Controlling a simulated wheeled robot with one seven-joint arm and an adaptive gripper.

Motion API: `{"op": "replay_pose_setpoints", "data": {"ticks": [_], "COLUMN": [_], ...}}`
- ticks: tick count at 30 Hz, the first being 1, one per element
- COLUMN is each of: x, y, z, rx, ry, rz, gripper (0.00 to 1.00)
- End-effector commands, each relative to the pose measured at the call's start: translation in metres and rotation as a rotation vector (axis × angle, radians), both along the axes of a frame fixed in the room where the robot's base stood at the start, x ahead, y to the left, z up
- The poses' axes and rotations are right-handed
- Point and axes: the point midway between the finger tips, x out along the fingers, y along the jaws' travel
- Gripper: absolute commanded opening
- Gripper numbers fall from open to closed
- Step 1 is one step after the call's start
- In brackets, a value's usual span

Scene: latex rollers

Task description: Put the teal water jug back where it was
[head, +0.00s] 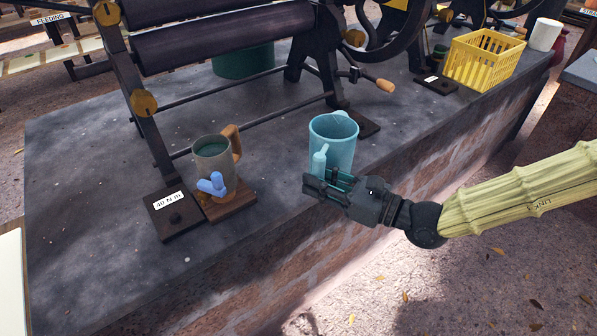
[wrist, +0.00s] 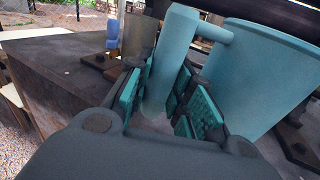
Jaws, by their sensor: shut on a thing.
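The teal water jug (head: 336,138) is upright near the front edge of the dark stone bench, with its handle toward my gripper. My gripper (head: 322,186) comes in from the right, low at the jug's front, and is shut on the jug's handle. In the wrist view the handle stands between the teal finger pads (wrist: 160,100), and the jug's body (wrist: 262,78) is to the right of them. The jug's base is hidden behind my gripper in the head view, so I cannot tell whether it touches the bench.
On the bench (head: 90,215), a grey-brown mug (head: 212,158) with a wooden handle and a blue piece (head: 212,184) stand left. Black roller machinery (head: 215,40) is behind. A yellow basket (head: 483,60) and white cup (head: 544,34) are at back right. Bench between mug and jug is clear.

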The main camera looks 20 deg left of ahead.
Motion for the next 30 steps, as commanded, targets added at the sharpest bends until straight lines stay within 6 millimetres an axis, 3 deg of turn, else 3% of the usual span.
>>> {"op": "replay_pose_setpoints", "data": {"ticks": [1, 7, 15, 20, 30], "x": [-0.007, -0.031, -0.041, -0.022, 0.039], "y": [0.006, 0.018, 0.023, 0.032, 0.056], "z": [-0.011, -0.024, -0.031, -0.032, -0.038], "rx": [-0.001, 0.000, 0.001, 0.000, 0.000], "ry": [-0.012, -0.030, -0.041, -0.043, -0.044], "rz": [0.042, 0.171, 0.233, 0.235, 0.234], "gripper": [0.00, 0.00, 0.00, 0.00, 0.00]}}
